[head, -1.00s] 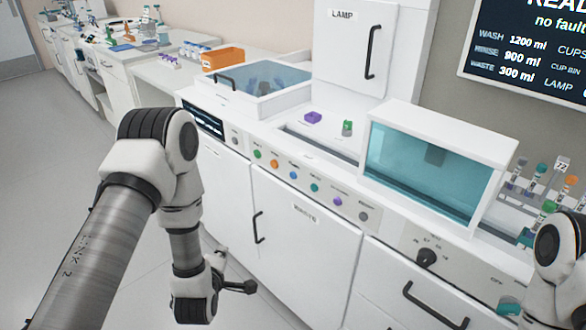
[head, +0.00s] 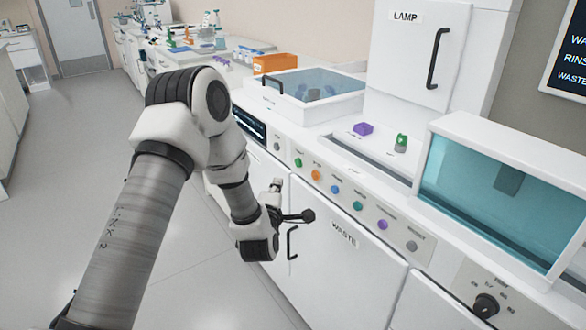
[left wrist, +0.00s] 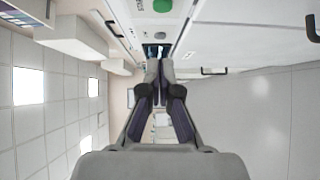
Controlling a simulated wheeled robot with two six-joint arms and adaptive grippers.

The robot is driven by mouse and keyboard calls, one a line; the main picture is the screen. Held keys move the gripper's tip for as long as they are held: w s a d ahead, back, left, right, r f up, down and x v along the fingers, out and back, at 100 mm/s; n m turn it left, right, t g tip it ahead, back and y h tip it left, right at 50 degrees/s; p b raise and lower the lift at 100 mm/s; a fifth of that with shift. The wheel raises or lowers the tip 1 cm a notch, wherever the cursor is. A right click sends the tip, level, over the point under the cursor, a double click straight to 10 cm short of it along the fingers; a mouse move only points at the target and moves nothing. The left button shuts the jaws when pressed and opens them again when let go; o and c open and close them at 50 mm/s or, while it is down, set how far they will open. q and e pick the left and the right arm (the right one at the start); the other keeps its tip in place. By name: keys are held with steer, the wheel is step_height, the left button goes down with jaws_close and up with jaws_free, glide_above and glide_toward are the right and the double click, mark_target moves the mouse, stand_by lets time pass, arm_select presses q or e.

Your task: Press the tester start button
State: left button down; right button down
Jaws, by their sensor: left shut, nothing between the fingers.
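The green button (head: 298,162) is the first coloured one in a row on the machine's sloping white front panel. In the left wrist view a green button (left wrist: 162,6) shows at the top edge, partly cut off, beside a rotated label that seems to read START. My left gripper (left wrist: 158,66) is shut and empty, with its fingertips apart from the green button in that view. In the head view my left arm reaches in front of the cabinet, and its gripper (head: 276,186) is small and partly hidden near the panel's lower edge. My right gripper is not in view.
Orange, blue, teal, purple and grey buttons (head: 357,206) continue the row to the right. A dark display (head: 249,126) is to the left. A handled WASTE door (head: 340,265) is below. The floor (head: 60,190) at left is clear.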

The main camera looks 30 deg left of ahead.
mark_target(295, 161)
arm_select(q)
steer(key=w, duration=0.3)
steer(key=w+a, duration=0.1)
steer(key=w, duration=0.6)
steer(key=shift+w+a+f, duration=0.1)
steer(key=shift+a+f, duration=0.15)
steer(key=shift+f, duration=0.05)
